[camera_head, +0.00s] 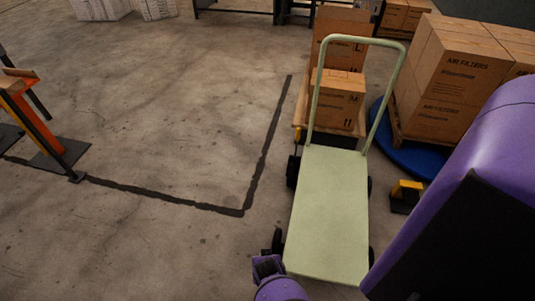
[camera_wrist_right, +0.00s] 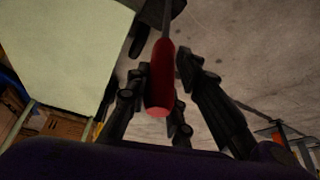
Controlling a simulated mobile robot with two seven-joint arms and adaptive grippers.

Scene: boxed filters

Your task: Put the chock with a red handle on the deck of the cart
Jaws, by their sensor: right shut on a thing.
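In the right wrist view, my right gripper (camera_wrist_right: 165,85) is shut on the red handle (camera_wrist_right: 161,75) of the chock. A thin shaft runs up from the handle to a dark block (camera_wrist_right: 158,13), partly cut off by the frame's top edge. The cart has a flat pale green deck (camera_head: 328,215) and a tall tube handle at its far end. The deck is bare in the head view. In the wrist view the deck (camera_wrist_right: 60,45) lies to the left of the held handle. The right gripper's fingers and the chock cannot be made out in the head view. My left gripper is not in view.
A yellow-and-black block (camera_head: 405,194) sits on the floor right of the cart. Filter boxes (camera_head: 455,75) stand on a pallet behind it, and more boxes (camera_head: 338,98) are beyond the cart handle. An orange barrier (camera_head: 25,115) stands at left. The floor between is clear.

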